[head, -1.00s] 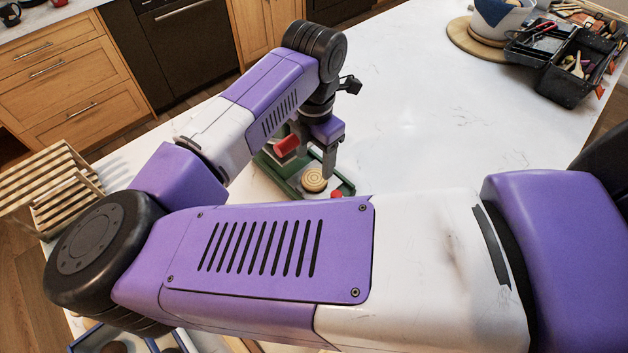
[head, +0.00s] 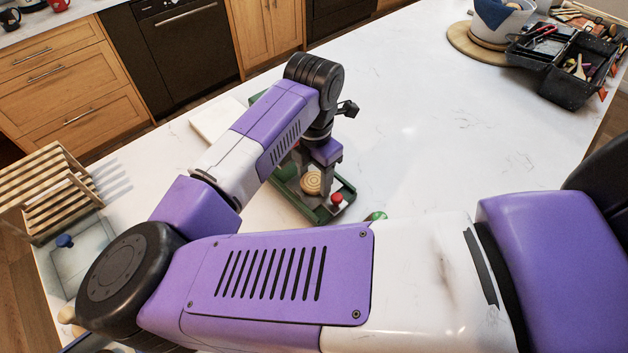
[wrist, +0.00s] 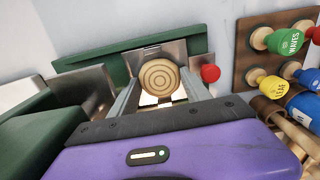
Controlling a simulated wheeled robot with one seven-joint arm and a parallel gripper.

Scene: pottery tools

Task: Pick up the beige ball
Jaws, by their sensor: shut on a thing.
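The beige ball (head: 311,182) is a pale rounded wooden piece with concentric rings on its face. It is at the near end of a green tray (head: 345,185) on the white counter. My gripper (head: 322,180) is low over that end of the tray. In the wrist view the ball (wrist: 158,77) is between the fingertips of my gripper (wrist: 160,92), which is shut on it. The ball's underside is hidden, so I cannot tell whether it touches the tray floor.
A red knob (head: 337,198) is close beside the ball; it also shows in the wrist view (wrist: 210,73). Stamps with coloured ends, one green (wrist: 285,41), lie right of the tray. A wooden rack (head: 50,185) stands left. The counter's middle is clear.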

